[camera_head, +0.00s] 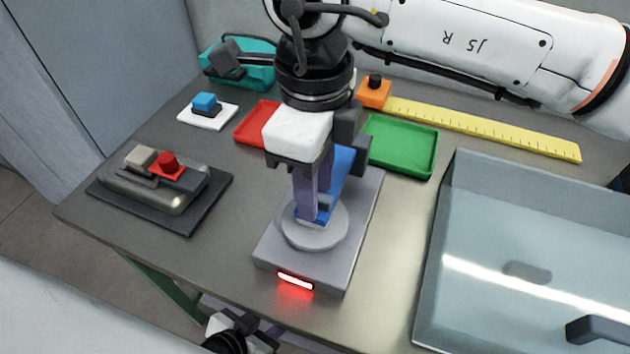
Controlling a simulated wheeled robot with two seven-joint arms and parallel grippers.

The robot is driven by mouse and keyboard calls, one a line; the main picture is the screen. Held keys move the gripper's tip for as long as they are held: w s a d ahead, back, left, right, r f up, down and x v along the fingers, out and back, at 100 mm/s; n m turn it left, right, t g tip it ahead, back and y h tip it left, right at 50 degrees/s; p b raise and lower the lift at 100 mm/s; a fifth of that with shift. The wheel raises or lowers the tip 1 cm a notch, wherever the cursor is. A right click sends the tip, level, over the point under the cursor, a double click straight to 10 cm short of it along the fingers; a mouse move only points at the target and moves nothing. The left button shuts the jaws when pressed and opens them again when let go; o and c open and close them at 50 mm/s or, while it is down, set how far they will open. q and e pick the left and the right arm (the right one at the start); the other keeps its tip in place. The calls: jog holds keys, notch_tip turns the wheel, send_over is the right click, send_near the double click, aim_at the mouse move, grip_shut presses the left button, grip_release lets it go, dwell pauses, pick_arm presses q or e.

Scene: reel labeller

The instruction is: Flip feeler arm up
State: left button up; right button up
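A grey device (360,225) with a round grey disc (296,232) stands near the table's front edge. A red light (296,281) glows on its front. A blue upright part (342,165) rises behind the disc, partly hidden by my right gripper; I cannot tell for certain which part is the feeler arm. My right gripper (314,212) points down over the disc, its purple-grey fingers close together at a low blue piece (325,203). I cannot tell whether they grip it. My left gripper (242,332) is low, beyond the table's front edge, partly visible.
A clear bin (438,250) stands at the right. A green tray (402,146), a red tray (250,122) and a yellow ruler (480,125) with an orange block (373,94) lie behind. At left are a dark fixture (150,190), a blue-topped button (206,103) and a teal device (255,75).

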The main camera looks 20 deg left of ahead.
jog(key=shift+f, duration=0.1)
grip_shut()
jog(key=shift+w, duration=0.1)
